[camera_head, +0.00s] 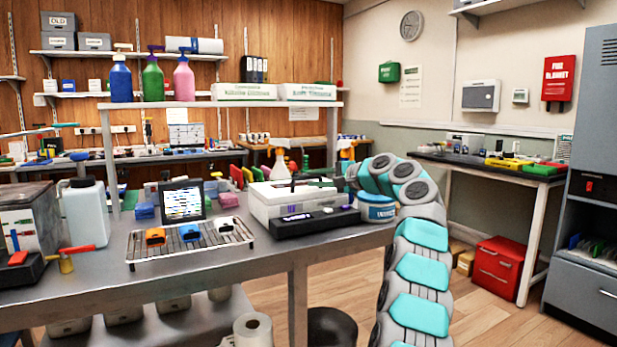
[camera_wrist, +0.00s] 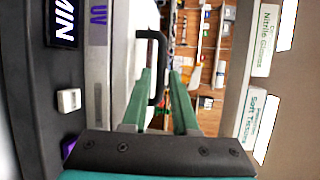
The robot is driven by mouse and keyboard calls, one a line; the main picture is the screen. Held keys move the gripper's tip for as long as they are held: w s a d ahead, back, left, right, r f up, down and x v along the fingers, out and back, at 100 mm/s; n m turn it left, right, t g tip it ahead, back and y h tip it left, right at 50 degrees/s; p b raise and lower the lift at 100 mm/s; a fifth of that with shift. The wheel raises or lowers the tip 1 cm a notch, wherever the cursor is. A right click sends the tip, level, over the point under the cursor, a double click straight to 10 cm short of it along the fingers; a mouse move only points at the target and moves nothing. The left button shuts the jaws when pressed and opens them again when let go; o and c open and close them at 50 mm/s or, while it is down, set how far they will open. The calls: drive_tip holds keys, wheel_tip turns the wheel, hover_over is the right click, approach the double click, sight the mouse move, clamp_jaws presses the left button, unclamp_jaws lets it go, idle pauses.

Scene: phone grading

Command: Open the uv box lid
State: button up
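The UV box is on the metal bench in the head view, with a white lid (camera_head: 282,202) and a black base (camera_head: 315,223) with lit displays. The lid looks closed. In the wrist view, the box's side with a purple UV label (camera_wrist: 98,25) fills the left. A black lid handle (camera_wrist: 152,36) stands out from the white lid. My gripper (camera_wrist: 163,78) has two green fingers set apart, with the handle's bar between them, nearer the left finger. I cannot tell whether either finger touches it. In the head view my gripper is small and partly hidden at the lid.
A blue-white tub (camera_head: 376,208) stands right of the box, close to my arm. A wire rack (camera_head: 190,243) with several phones is to the left. A spray bottle (camera_head: 279,165) stands behind. White boxes (camera_head: 244,92) sit on the shelf above.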

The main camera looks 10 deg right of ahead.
sight(309, 179)
drive_tip(key=shift+p+x, duration=0.45)
drive_tip(key=shift+x, duration=1.15)
clamp_jaws()
idle(0.3)
